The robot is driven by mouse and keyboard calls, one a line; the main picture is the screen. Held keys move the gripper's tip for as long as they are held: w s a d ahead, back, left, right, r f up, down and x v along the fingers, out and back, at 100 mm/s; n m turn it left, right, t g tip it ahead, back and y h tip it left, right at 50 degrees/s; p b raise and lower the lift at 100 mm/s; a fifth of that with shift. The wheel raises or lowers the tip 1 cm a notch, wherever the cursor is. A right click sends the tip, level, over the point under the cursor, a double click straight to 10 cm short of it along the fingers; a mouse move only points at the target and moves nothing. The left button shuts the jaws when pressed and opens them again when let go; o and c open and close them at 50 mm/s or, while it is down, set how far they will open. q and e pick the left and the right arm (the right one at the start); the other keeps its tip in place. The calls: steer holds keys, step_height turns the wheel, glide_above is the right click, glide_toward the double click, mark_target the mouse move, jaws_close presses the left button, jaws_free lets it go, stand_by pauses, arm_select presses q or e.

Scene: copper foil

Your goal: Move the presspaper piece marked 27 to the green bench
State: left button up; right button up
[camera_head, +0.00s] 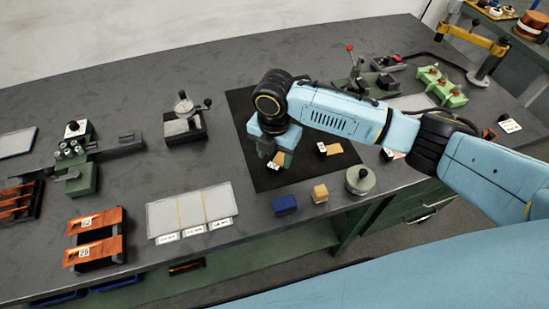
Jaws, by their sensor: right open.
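Two small tan pieces with white tags lie on a black mat (240,103). One tan piece (284,159) is at the mat's left part, right under my right gripper (274,157) and partly hidden by it. The other tan piece (333,149) lies apart to the right. The tags are too small to read, so I cannot tell which is marked 27. My right gripper is open and points down; I cannot tell whether it touches the piece. The grey-topped workbench has a green frame (347,228); no separate green bench is clear. My left gripper is out of view.
A blue block (285,204), a tan block (320,193) and a round metal weight (360,180) stand along the front edge.

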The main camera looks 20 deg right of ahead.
mark_target(275, 164)
step_height(275, 164, up, 9)
steer(key=shift+r+p, duration=0.2)
steer(key=shift+p, duration=0.2)
